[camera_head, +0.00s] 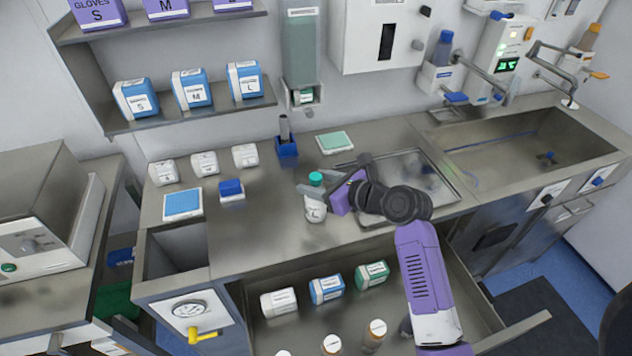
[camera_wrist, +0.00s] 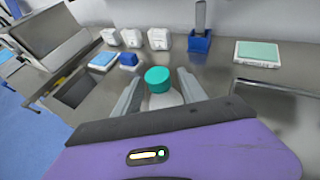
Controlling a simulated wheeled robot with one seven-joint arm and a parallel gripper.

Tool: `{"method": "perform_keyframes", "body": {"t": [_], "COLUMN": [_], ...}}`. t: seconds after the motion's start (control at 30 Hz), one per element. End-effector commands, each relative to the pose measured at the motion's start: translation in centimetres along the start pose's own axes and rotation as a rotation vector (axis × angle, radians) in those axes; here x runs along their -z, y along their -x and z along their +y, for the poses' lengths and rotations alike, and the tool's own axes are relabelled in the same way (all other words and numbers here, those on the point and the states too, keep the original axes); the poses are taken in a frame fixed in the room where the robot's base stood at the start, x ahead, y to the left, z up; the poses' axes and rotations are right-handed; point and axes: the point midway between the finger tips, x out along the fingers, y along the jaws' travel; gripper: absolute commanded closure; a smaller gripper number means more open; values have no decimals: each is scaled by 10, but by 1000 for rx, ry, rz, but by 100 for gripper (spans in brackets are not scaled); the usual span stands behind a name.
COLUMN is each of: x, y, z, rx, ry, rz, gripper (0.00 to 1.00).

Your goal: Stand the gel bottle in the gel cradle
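The gel bottle (camera_head: 315,209), white with a teal cap, stands upright on the steel counter left of the sink tray. Its teal cap shows in the wrist view (camera_wrist: 158,77), with the body partly hidden below. My gripper (camera_head: 317,186) reaches in from the right at cap height. In the wrist view its two grey fingers (camera_wrist: 160,74) are apart, one on each side of the bottle; contact is not clear. A small blue holder (camera_head: 287,149) with a grey upright piece stands at the back of the counter, also in the wrist view (camera_wrist: 199,43). I cannot tell whether it is the gel cradle.
Several white containers (camera_head: 204,164) stand at the back left. A blue pad (camera_head: 183,203) and a small blue-topped box (camera_head: 231,190) lie left of the bottle. A teal pad (camera_head: 335,142) lies behind. An open drawer (camera_head: 262,329) with bottles and boxes juts out below.

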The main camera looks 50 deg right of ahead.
Motion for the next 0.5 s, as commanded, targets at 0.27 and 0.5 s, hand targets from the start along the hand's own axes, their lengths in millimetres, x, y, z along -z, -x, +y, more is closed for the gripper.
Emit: {"method": "perform_keyframes", "body": {"t": [0.27,0.5], "x": [-2,-1], "y": [9,54], "z": [-1,-1], "rx": [2,3], "ry": [-1,-1], "rz": [-1,-1], "gripper": [51,51]}}
